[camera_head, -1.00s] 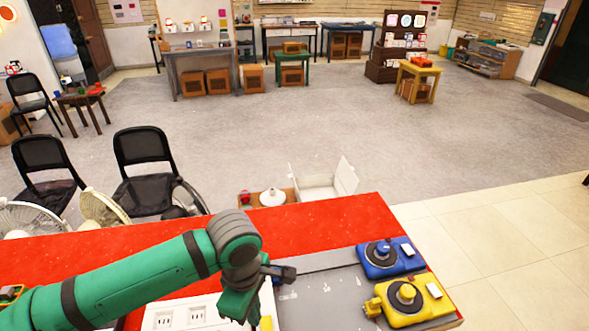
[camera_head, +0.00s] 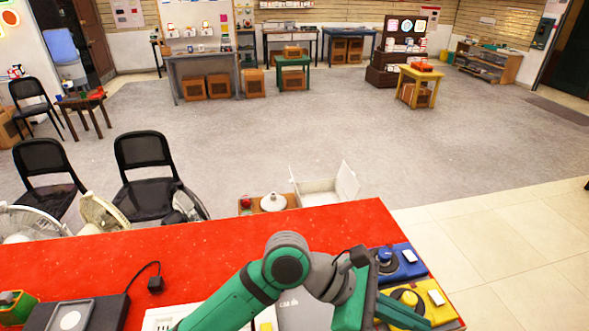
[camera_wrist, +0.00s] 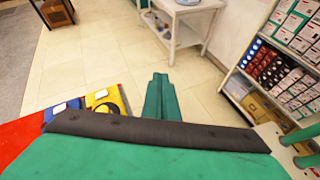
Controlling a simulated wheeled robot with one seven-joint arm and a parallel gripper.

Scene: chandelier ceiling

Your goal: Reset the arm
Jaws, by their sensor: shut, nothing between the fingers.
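My arm is green and grey and reaches over the red table (camera_head: 200,240) in the head view. My gripper shows in the wrist view (camera_wrist: 160,80) with its two green fingers together and nothing between them. In the head view the gripper is beside the blue and yellow devices and partly covers them. In the wrist view its fingers point out over the pale floor tiles, to the right of the devices.
A blue device (camera_head: 411,262) and a yellow device (camera_head: 441,312) stand at the table's right end. A black box with a cable (camera_head: 112,312) is at the left. In the wrist view a stocked shelf (camera_wrist: 240,85) stands right and a white table (camera_wrist: 183,38) ahead.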

